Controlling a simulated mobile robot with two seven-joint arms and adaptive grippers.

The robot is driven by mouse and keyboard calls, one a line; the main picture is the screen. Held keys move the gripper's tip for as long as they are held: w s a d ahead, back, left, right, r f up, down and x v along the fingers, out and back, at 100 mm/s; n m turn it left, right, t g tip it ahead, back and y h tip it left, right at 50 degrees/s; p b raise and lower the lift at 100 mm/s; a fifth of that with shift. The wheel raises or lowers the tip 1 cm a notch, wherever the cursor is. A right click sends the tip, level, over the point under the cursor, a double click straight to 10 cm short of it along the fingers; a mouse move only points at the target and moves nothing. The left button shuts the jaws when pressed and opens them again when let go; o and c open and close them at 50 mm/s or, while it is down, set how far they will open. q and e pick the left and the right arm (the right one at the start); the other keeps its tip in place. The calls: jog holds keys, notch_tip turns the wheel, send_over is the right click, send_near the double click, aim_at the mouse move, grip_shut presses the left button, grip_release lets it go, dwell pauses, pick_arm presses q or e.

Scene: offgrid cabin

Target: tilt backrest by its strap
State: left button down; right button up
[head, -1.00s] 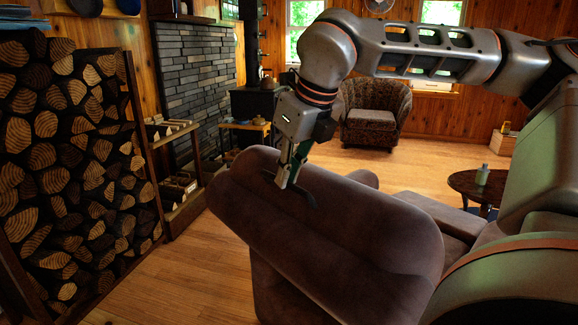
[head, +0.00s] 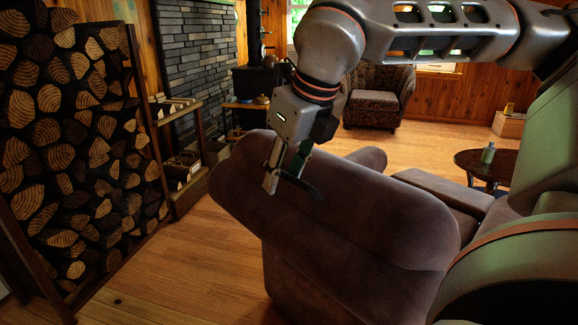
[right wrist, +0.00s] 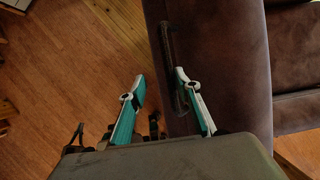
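The brown padded backrest (head: 350,200) of a recliner stands in front of me, its back toward me in the head view. A thin dark strap (head: 309,190) lies on its upper edge; it also shows in the right wrist view (right wrist: 167,40), running along the backrest (right wrist: 208,60). My right gripper (head: 282,183) is at the backrest's upper left part, beside the strap. In the right wrist view (right wrist: 160,76) its fingers are apart, with the right finger against or over the strap; I cannot tell whether the strap is between them. My left gripper is not in view.
A firewood rack (head: 75,150) stands at the left, with a low wooden shelf (head: 185,165) behind it. A round dark table (head: 475,160) with a bottle (head: 488,153) stands at the right. A patterned armchair (head: 375,100) is at the back. The floor left of the recliner is clear.

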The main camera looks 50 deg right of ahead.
jog(key=shift+a+f, duration=0.2)
jog(key=shift+d, duration=0.25)
jog(key=shift+r, duration=0.1)
jog(key=shift+w+r, duration=0.1)
jog(key=shift+r, duration=0.1)
jog(key=shift+r, duration=0.2)
jog(key=v, duration=1.1)
jog(key=shift+s, duration=0.25)
jog(key=shift+d+r, duration=0.1)
